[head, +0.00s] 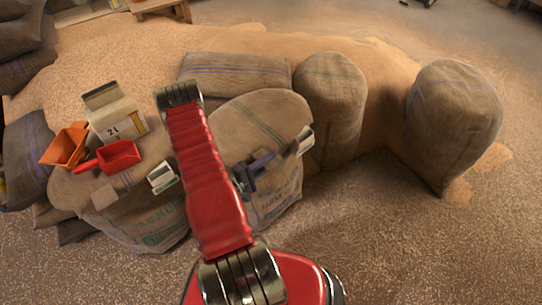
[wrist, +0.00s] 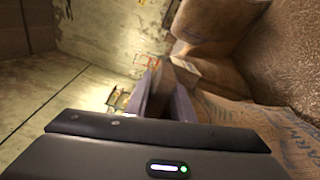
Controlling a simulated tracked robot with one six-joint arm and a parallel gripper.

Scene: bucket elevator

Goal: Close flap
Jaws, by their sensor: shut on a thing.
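My gripper (head: 262,167) is to the right of my red arm in the head view, in front of the sacks. Its dark purple fingers also show in the wrist view (wrist: 163,90), close together. They are shut on a small pale and brown piece (head: 304,140) at their tips, which I cannot identify. A beige carton marked 2 L (head: 118,120) stands on a sack at the left, with a raised grey-brown flap (head: 101,95) on top. The gripper is well to the right of this carton. No other flap is clearly visible.
An orange scoop (head: 64,146) and a red scoop (head: 119,156) lie beside the carton. A small white item (head: 162,177) is just left of my arm. Full sacks (head: 453,120) stand at the right, with spilled grain (head: 392,75) behind. The floor at lower right is clear.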

